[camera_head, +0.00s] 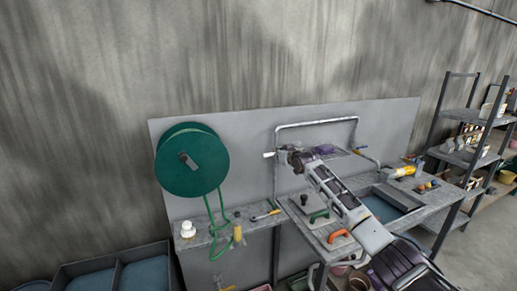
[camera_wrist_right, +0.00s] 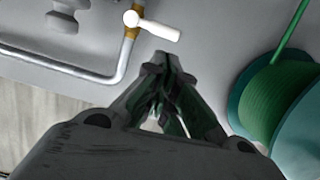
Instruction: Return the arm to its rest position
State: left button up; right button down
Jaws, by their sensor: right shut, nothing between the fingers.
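My right arm reaches in from the lower right of the head view. Its gripper (camera_head: 287,155) is up at the wall panel, beside a small white valve handle (camera_head: 268,154) on the grey pipe. In the right wrist view the gripper (camera_wrist_right: 166,62) is shut with nothing between its fingers. The white handle (camera_wrist_right: 158,30) is just beyond the fingertips there, and the bent pipe (camera_wrist_right: 122,68) runs to the left of them. I cannot tell whether the fingers touch the handle. My left gripper is not in view.
A green hose reel (camera_head: 192,160) hangs left of the gripper; it also shows in the wrist view (camera_wrist_right: 275,95). Below the arm is a grey workbench (camera_head: 325,232) with an orange-handled tool (camera_head: 338,236) and a sink (camera_head: 384,208). Shelves (camera_head: 465,155) stand at the right.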

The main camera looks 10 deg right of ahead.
jog(key=s+d+f+g+h, duration=0.1)
jog(key=s+f+g, duration=0.15)
jog(key=f, duration=1.65)
jog(key=s+f+g+b, duration=0.1)
jog(key=s+f, duration=0.7)
jog(key=f, duration=0.5)
jog(key=s+d+f+m+g+h, duration=0.1)
jog(key=s+f+g, duration=0.1)
jog(key=s+f, duration=0.85)
jog(key=s+f+g+b, duration=0.1)
jog(key=s+f, duration=0.4)
jog(key=f, duration=1.1)
jog(key=s+f+g, duration=0.2)
jog(key=s+f, duration=1)
jog(key=s, duration=0.3)
jog(key=s+f+g, duration=0.1)
jog(key=s+f, duration=0.4)
jog(key=s, duration=0.9)
jog(key=s+a+f+g+b, duration=0.1)
jog(key=s+f, duration=0.4)
jog(key=s, duration=1)
jog(key=s+a+f+g+h+b, duration=0.1)
jog(key=s+f+g, duration=0.2)
jog(key=s, duration=1.2)
notch_tip(320, 180, down, 3)
jog(key=shift+r+n, duration=0.1)
jog(key=shift+n, duration=0.2)
jog(key=shift+d+g, duration=0.15)
jog(key=shift+g, duration=0.1)
